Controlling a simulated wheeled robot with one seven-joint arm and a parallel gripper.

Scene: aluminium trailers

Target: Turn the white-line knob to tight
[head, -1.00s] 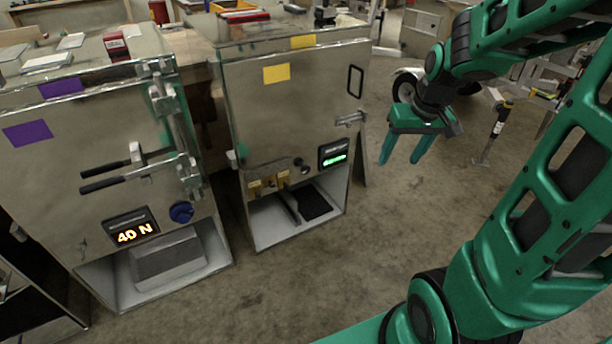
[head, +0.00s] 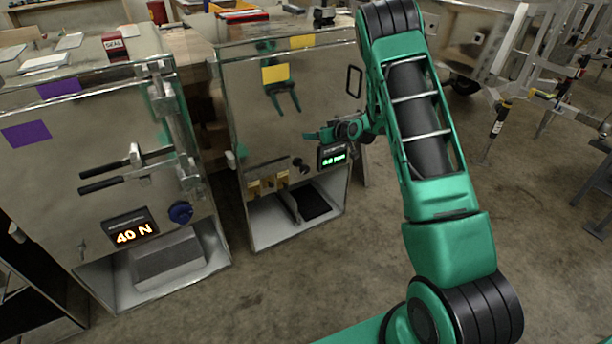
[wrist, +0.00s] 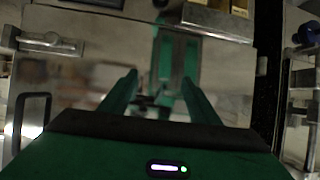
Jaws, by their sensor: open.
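No white line can be made out on any knob. A dark round knob (head: 302,165) sits low on the right cabinet's front, left of a small green-lit display (head: 333,158). A blue knob (head: 181,212) is on the left cabinet, beside a display reading 40 N; it also shows at the right edge of the wrist view (wrist: 307,33). My gripper (head: 312,135) is in front of the right cabinet, above the dark knob and apart from it. In the wrist view its two green fingers (wrist: 157,88) are spread and empty, facing the metal door.
The right cabinet (head: 240,125) has a black rectangular handle (head: 354,81), a yellow label and an open bay below. The left cabinet (head: 60,180) has two dark-gripped levers (head: 115,175). Reflections of my gripper show on the shiny door. Floor to the right is clear before metal stands.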

